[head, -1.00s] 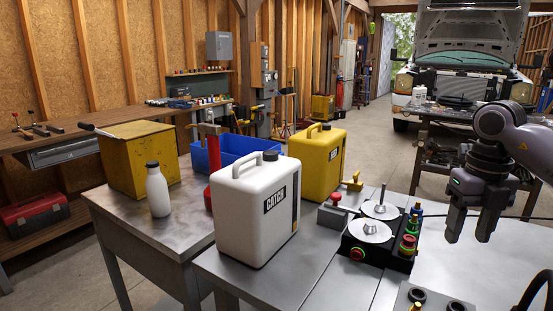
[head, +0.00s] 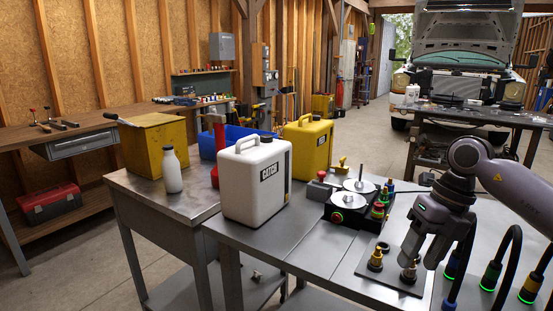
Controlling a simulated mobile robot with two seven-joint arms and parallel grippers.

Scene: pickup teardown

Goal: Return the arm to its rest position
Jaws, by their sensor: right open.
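My right arm (head: 505,180) comes in from the right edge in the head view. It is bent, with its gripper hanging down. My right gripper (head: 421,262) is open, with no object visible between its fingers. It is over the front right of the grey table, by a dark plate (head: 377,277) with brass fittings. One brass fitting (head: 408,274) shows just beside and below the left finger. I cannot tell whether they touch. My left gripper is not in view.
Black cables with glowing green rings (head: 491,276) stand right of the gripper. A black device with two silver discs (head: 358,186) lies behind it. A white canister (head: 254,190) and a yellow canister (head: 309,150) stand to the left. The back right of the table is mostly clear.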

